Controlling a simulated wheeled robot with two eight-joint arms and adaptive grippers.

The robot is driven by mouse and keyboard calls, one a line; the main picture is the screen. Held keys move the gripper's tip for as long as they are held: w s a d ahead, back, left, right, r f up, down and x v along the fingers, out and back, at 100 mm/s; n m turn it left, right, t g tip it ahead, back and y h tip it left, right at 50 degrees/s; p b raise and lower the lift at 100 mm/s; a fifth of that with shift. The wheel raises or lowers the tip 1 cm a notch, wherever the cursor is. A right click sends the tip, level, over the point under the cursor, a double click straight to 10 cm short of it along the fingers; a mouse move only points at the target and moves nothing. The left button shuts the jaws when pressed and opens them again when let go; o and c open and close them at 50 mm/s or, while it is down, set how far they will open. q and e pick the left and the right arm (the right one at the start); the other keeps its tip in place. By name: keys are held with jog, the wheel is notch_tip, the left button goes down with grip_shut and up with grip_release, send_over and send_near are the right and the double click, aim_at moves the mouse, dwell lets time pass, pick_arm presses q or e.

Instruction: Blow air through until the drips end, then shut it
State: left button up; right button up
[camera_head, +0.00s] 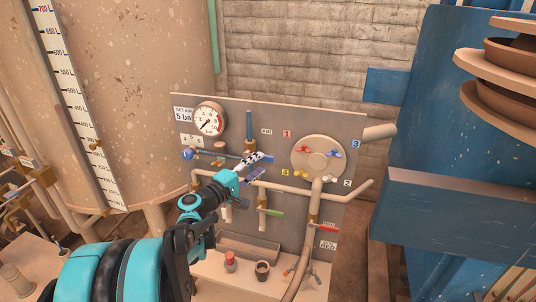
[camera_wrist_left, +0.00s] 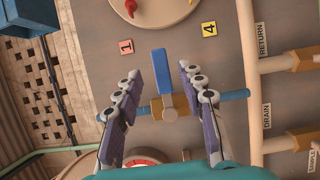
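The air valve has a brass body (camera_wrist_left: 170,105) on a blue pipe (camera_wrist_left: 235,97), with a flat blue lever (camera_wrist_left: 161,68) set crosswise to the pipe. In the head view the same blue pipe (camera_head: 249,125) runs upright beside the AIR label (camera_head: 266,132). My left gripper (camera_wrist_left: 160,76) is open, with its fingers on either side of the lever and gaps showing on both sides. In the head view the left gripper (camera_head: 262,168) is in front of this valve and partly covers it. I cannot make out any drips. My right gripper is not in view.
The panel (camera_head: 345,125) also carries a pressure gauge (camera_head: 208,119), a round plate (camera_head: 318,156) with small coloured handles, a green lever (camera_head: 276,212) and a red lever (camera_head: 328,228). A dark cup (camera_head: 262,269) stands below. A blue beam (camera_head: 470,207) juts out at right.

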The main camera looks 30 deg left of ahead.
aim_at(266, 159)
pick_arm(q)
jog(key=w, duration=0.5)
jog(key=shift+w+d, duration=0.15)
jog(key=shift+d, duration=0.25)
jog(key=shift+c, duration=0.3)
grip_shut()
